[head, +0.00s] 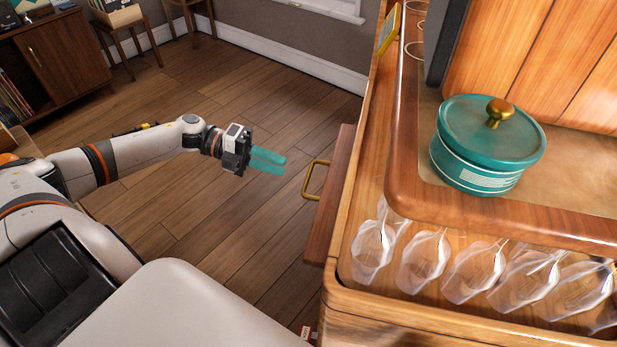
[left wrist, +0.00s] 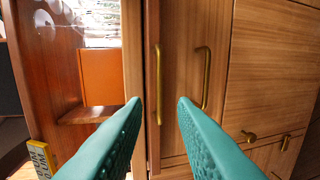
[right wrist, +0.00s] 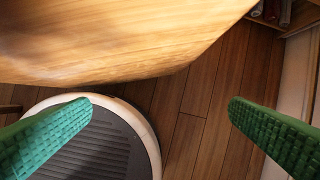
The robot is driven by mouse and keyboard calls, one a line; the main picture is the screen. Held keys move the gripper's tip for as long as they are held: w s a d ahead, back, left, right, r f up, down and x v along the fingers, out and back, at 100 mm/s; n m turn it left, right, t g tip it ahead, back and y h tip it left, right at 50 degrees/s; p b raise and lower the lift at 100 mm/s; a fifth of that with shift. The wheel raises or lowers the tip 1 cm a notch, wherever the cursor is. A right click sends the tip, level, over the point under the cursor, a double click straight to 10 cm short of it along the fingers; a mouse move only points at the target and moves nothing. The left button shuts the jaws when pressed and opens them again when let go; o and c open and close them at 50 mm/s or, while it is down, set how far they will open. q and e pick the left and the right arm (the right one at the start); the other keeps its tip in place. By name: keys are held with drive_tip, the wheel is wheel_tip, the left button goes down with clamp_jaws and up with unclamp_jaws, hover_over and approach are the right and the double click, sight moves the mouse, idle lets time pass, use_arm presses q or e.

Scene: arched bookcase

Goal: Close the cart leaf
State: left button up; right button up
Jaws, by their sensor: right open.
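The wooden cart (head: 400,318) fills the right of the head view. Its brown leaf (head: 333,200) juts out from the side facing my left arm, with a brass handle (head: 315,180) on it. My left gripper (head: 268,160) is in the air left of the handle, apart from it, with its teal fingers open and empty. In the left wrist view, an upright brass handle (left wrist: 158,85) shows between the fingers, with a second handle (left wrist: 205,78) right of it. How far the leaf is open is hard to tell. My right gripper (right wrist: 162,102) is open and empty.
Clear stemmed glasses (head: 425,260) hang under the cart's top, where a teal lidded pot (head: 475,160) stands. A dark cabinet (head: 65,65) and a stool (head: 120,35) are at the back left. The wooden floor (head: 280,110) is clear around my left gripper.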

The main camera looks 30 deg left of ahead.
sight(309, 175)
use_arm(q)
drive_tip(key=x, duration=0.8)
drive_tip(key=shift+w+d+b, duration=0.1)
drive_tip(key=shift+d+b, duration=0.15)
drive_tip(key=shift+b, duration=0.05)
use_arm(e)
drive_tip(key=v, duration=0.2)
drive_tip(key=shift+s+d+r, duration=0.1)
drive_tip(key=shift+s+r, duration=0.05)
drive_tip(key=shift+r, duration=0.25)
use_arm(q)
clamp_jaws()
